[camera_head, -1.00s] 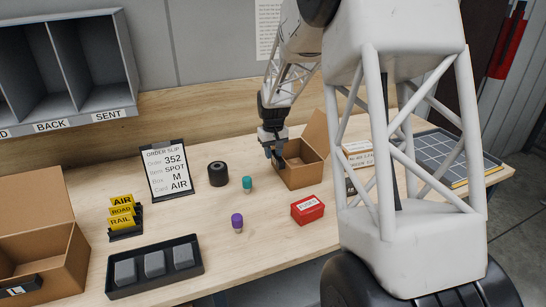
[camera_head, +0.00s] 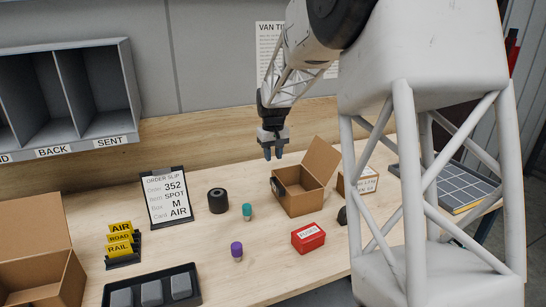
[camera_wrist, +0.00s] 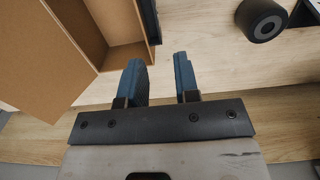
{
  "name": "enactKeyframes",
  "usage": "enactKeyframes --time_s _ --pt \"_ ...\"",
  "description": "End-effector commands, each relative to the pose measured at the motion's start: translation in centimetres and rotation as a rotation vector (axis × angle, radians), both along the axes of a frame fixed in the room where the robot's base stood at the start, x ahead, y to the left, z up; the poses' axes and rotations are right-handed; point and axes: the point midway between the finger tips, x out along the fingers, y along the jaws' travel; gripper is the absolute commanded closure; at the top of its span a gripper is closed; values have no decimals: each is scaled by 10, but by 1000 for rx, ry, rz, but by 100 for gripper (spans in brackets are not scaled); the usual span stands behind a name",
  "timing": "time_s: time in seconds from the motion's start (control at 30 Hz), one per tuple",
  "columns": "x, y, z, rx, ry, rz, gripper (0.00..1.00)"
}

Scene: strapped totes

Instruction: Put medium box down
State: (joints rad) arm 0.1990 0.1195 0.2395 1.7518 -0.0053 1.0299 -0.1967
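The medium box (camera_head: 303,201) is an open brown carton with its lid flap raised, standing on the wooden table right of the teal-capped piece. A dark patch shows on its left side. My gripper (camera_head: 273,154) is above and left of the box, apart from it, fingers pointing down. In the wrist view my gripper (camera_wrist: 161,82) has its two blue fingers spread with nothing between them. The box (camera_wrist: 125,55) lies at the upper left of that view, its inside looking empty where visible.
An order slip stand (camera_head: 167,196) reads 352, SPOT, M, AIR. A black roll (camera_head: 218,200), a teal piece (camera_head: 247,211), a purple piece (camera_head: 237,251) and a red box (camera_head: 308,237) stand nearby. A larger carton (camera_head: 40,275) is at left. A gridded panel (camera_head: 447,180) is at right.

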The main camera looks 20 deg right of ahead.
Motion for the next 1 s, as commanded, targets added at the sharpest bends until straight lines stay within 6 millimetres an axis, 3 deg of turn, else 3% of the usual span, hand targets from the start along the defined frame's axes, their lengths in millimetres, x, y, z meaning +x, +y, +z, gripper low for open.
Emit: enactKeyframes --time_s 0.67,0.87,1.0 --pt "-4 2 3 -1 -4 0 71" --pt "-26 15 17 -3 -16 -1 71" --pt "-55 29 31 -6 -30 -1 71"
